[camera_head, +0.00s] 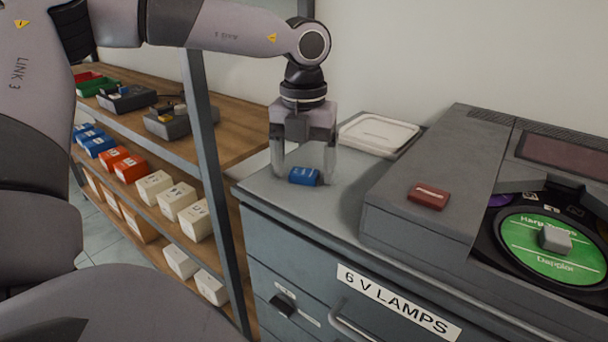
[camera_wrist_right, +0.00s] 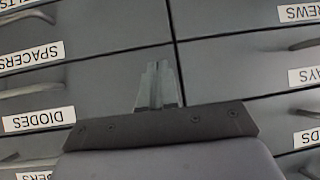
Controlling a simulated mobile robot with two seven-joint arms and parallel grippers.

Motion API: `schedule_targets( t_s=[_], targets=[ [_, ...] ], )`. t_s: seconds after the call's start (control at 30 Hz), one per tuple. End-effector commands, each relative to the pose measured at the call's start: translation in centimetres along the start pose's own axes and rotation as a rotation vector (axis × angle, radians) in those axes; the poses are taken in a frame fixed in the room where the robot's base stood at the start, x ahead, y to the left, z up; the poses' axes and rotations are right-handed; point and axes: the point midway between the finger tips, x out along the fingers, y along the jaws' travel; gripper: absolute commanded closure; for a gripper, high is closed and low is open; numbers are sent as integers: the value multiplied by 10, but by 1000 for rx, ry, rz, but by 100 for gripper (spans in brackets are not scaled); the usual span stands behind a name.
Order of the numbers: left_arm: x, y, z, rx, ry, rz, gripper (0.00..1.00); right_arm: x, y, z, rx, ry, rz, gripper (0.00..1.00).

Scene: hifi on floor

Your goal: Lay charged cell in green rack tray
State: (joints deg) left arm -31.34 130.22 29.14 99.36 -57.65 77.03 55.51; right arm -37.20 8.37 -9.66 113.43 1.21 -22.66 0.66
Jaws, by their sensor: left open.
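A small blue block with white marking (camera_head: 304,177), perhaps the cell, lies on the grey cabinet top. My left gripper (camera_head: 303,170) points down over it, open, with one finger on each side of the block; I cannot tell if they touch it. A dark red block with a pale label (camera_head: 428,197) lies on the grey record player housing. A green tray (camera_head: 97,86) sits on the upper shelf of the rack at the far left, beside a red one. In the right wrist view, my right gripper (camera_wrist_right: 158,85) has its fingers together, with nothing seen between them.
The grey cabinet (camera_head: 282,214) carries a white-lidded tray (camera_head: 378,133) at the back and the record player (camera_head: 440,160) at right. The wooden rack (camera_head: 235,146) holds dark devices and several small boxes. A metal post (camera_head: 207,150) stands before it. Labelled drawers (camera_wrist_right: 100,75) face my right wrist.

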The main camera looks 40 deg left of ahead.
Motion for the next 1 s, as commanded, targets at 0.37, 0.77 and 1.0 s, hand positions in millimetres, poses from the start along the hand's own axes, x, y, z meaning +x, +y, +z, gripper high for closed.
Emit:
schedule_targets(
  t_s=[0.37,0.77,1.0],
  targets=[
    [1,0,0,0,-1,0,66,0,0,-4,-1,9,1,100],
    [-2,0,0,0,-2,-1,86,0,0,-5,2,12,1,100],
    [-27,-1,1,-1,-6,-1,86,0,0,-6,2,12,1,100]
  ],
)
